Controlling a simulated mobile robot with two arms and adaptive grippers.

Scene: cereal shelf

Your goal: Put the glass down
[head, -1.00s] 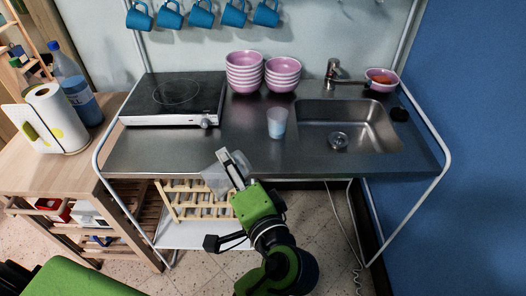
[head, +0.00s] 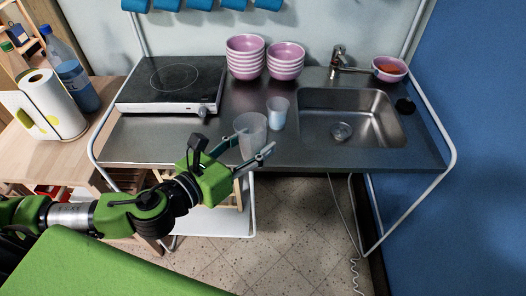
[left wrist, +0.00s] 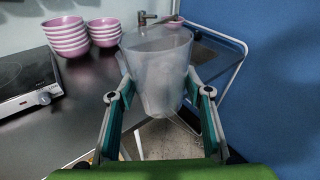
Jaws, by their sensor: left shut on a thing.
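A clear, frosted-looking glass (head: 251,135) is held between the fingers of my left gripper (head: 254,150), over the front edge of the steel counter. In the left wrist view the glass (left wrist: 158,75) is upright, with a finger on each side. From these views I cannot tell whether its base touches the counter. A second glass, bluish-white (head: 277,113), stands on the counter just behind and to the right. My right gripper does not show.
The counter (head: 150,145) holds a black hotplate (head: 172,80) on the left, pink bowl stacks (head: 245,58) (head: 285,62) at the back, and a sink (head: 352,117) on the right. A pink bowl (head: 388,69) sits behind the sink. The counter's front left is clear.

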